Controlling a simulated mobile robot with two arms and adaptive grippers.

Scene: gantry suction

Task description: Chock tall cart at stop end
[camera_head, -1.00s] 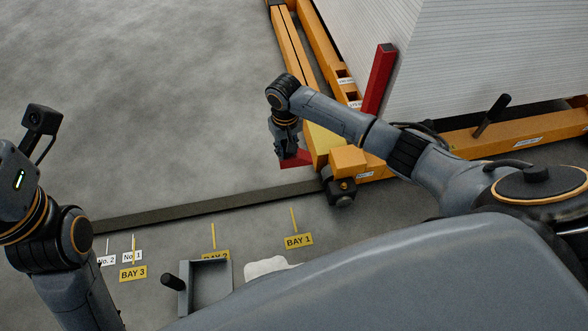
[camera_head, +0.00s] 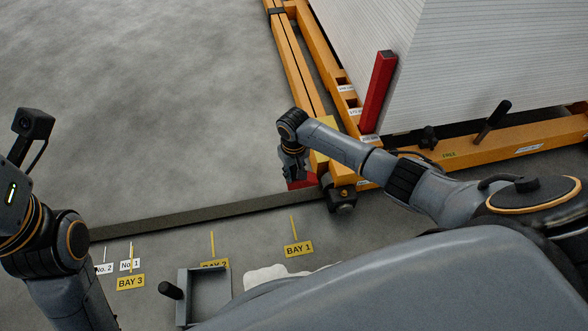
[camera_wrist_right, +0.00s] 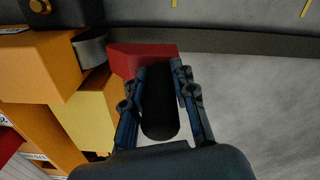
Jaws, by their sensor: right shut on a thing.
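The cart's orange frame (camera_head: 312,55) stands at the upper right under a tall white stack of sheets (camera_head: 455,60). Its dark wheel (camera_head: 341,200) is at the near corner. My right gripper (camera_head: 293,172) is shut on the black handle (camera_wrist_right: 160,115) of a red chock (camera_head: 303,183). The chock is low beside the cart's near left corner; it also shows in the right wrist view (camera_wrist_right: 140,57). I cannot tell whether it touches the wheel or the floor. My left arm shows at the left edge; its fingers are out of view.
A dark floor rail (camera_head: 190,215) runs across near the cart's corner. Floor labels BAY 1 (camera_head: 298,249) and BAY 3 (camera_head: 131,282) lie before it. A grey tray (camera_head: 182,300) and a white cloth-like thing (camera_head: 262,278) are at the bottom. A red post (camera_head: 378,90) stands on the cart. Open floor lies left.

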